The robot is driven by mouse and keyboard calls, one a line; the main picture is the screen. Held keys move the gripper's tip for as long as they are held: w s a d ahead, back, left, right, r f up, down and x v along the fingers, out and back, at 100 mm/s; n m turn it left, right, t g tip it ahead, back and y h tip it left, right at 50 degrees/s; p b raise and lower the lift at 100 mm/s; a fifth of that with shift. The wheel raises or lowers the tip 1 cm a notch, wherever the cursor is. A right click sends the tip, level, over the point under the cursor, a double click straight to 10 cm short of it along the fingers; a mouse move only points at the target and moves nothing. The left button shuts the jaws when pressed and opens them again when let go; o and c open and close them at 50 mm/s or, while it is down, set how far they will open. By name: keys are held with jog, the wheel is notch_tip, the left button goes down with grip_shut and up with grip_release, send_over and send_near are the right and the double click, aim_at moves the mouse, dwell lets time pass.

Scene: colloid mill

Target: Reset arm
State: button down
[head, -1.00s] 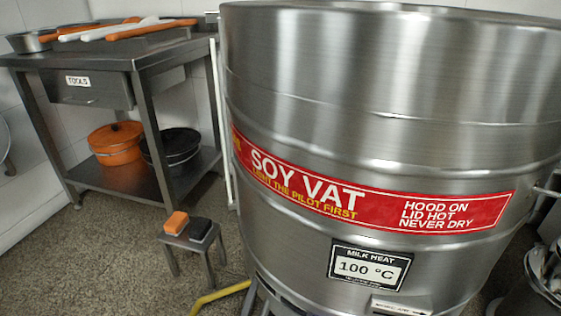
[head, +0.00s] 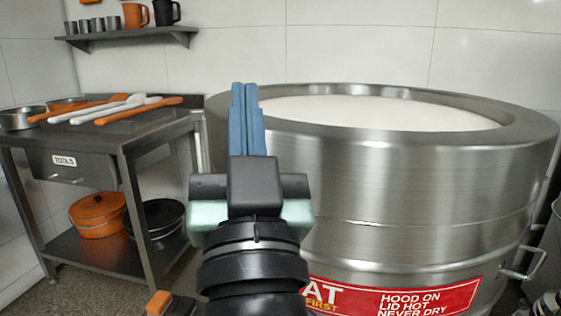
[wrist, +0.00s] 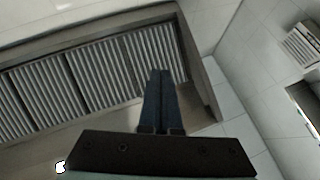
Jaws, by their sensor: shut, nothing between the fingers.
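My gripper (head: 244,88) stands upright in the middle of the head view, its blue fingers together and empty. It appears in front of the left part of the soy vat (head: 400,180), a large steel drum with a red label, filled with white liquid (head: 370,113). In the wrist view the gripper (wrist: 160,75) points toward a slatted grey panel (wrist: 60,90) framed in metal, apparently overhead. Nothing lies between the fingers. My arm hides part of the vat's left side and label.
A steel table (head: 125,138) with long utensils (head: 110,108) stands left of the vat. Below are an orange pot (head: 97,216) and a black pot (head: 163,217). A wall shelf (head: 130,34) holds mugs. A side handle (head: 520,268) juts from the vat's right.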

jog(key=s+d+r+t+h+p, duration=0.2)
jog(key=s+d+r+t+h, duration=0.15)
jog(key=s+r, duration=0.65)
notch_tip(320, 180, up, 37)
jog(key=w+p, duration=0.2)
jog(key=p, duration=3.4)
jog(key=shift+w+a+f+g+p, duration=0.15)
jog(key=shift+w+a+g+p, duration=0.05)
jog(key=shift+w+g+p, duration=0.2)
